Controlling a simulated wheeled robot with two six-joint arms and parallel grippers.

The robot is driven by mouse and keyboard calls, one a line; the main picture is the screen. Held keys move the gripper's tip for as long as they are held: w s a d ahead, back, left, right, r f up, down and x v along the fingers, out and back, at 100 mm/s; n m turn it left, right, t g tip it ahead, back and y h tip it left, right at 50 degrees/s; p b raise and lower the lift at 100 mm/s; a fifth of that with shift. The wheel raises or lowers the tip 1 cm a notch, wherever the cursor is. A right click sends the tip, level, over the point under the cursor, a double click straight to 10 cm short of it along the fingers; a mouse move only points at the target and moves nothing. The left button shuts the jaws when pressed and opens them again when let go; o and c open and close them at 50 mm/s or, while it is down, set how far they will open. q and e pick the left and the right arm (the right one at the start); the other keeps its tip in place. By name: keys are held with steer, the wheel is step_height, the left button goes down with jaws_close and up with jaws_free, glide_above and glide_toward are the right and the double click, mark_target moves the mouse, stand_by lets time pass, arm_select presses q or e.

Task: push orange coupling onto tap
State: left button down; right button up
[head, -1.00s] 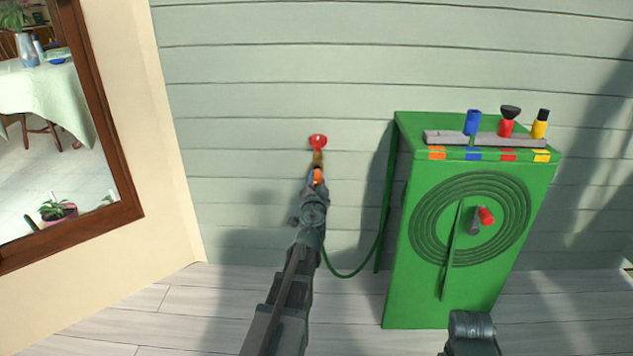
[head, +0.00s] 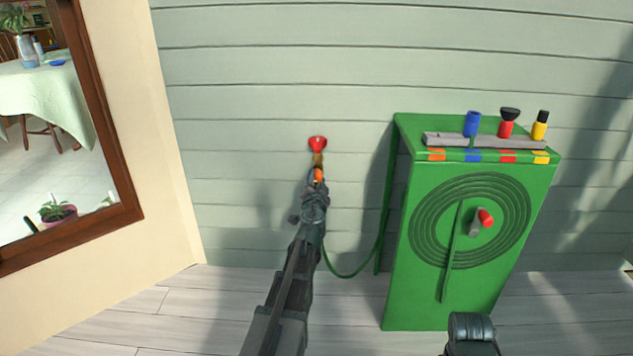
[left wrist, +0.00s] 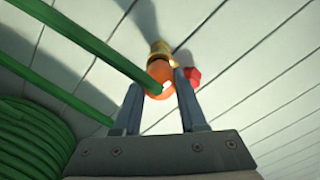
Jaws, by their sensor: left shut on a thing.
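The tap (head: 317,150) is on the pale green plank wall, with a red handle and a brass spout. The orange coupling (head: 319,175) is at the lower end of the spout, in line with it. My left gripper (head: 316,183) is shut on the coupling from below. In the left wrist view the orange coupling (left wrist: 160,78) sits between the two fingers, against the brass tap (left wrist: 160,50); I cannot tell how far it is seated. A green hose (left wrist: 100,50) crosses in front of it. My right arm shows only partly at the bottom edge; its fingers are out of view.
A green hose cabinet (head: 475,290) stands to the right, with a crank and coiled hose on its front. Blue, red and yellow fittings stand in a grey rack (head: 485,140) on top. The hose (head: 350,273) hangs between cabinet and tap. Floor at left is clear.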

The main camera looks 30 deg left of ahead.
arm_select(q)
steer(key=shift+w+a, duration=0.3)
steer(key=shift+w, duration=0.25)
steer(key=shift+c, duration=1.9)
jaws_free()
steer(key=v, duration=1.3)
steer(key=shift+s+d, duration=0.2)
steer(key=shift+s, duration=0.15)
